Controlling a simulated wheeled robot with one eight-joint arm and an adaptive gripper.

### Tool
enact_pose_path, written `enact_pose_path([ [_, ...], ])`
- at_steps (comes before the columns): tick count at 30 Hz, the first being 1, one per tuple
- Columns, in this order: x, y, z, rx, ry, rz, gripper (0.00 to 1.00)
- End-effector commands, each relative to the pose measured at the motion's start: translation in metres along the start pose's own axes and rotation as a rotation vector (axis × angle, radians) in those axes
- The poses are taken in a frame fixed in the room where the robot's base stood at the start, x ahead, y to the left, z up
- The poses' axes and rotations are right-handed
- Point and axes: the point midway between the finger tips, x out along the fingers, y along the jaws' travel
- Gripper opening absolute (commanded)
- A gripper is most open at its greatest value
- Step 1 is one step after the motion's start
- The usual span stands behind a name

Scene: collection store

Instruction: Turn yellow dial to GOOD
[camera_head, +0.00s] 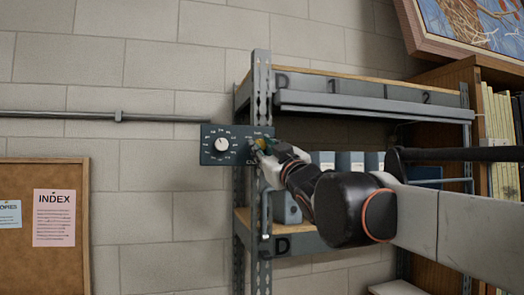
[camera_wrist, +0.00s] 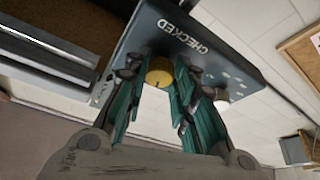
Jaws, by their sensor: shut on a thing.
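The yellow dial (camera_wrist: 159,74) sits on the dark control panel (camera_wrist: 215,48), near the word CHECKED. My gripper (camera_wrist: 160,80) has its teal fingers on either side of the dial and is shut on it. In the head view the dial (camera_head: 261,144) shows as a small yellow patch at the panel's right end, mostly hidden by my gripper (camera_head: 264,150). The dial's pointer and the label GOOD cannot be made out. The panel (camera_head: 213,158) also carries a white dial (camera_head: 222,144) with small marks around it, left of the yellow one.
The panel is by the upright post (camera_head: 262,90) of a metal shelf rack. Grey boxes (camera_head: 345,161) stand on the rack behind my arm. A wall pipe (camera_head: 60,114) runs left of the panel. A cork board (camera_head: 40,250) hangs at lower left, and a bookcase (camera_head: 465,75) stands at right.

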Motion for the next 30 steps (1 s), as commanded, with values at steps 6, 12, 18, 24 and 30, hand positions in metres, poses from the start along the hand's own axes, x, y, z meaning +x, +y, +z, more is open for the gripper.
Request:
enact_pose_path([
  [6,0.0006,0.004,-0.0008,-0.179,0.0,-0.072,0.0],
  [12,0.0009,0.0051,-0.0015,-0.317,0.0,-0.13,0.0],
  [18,0.0012,0.0053,-0.0021,-0.414,0.001,-0.172,0.0],
  [24,0.0011,0.0057,-0.002,-0.467,0.001,-0.193,0.0],
  [30,0.0011,0.0058,-0.0021,-0.483,0.001,-0.2,0.0],
])
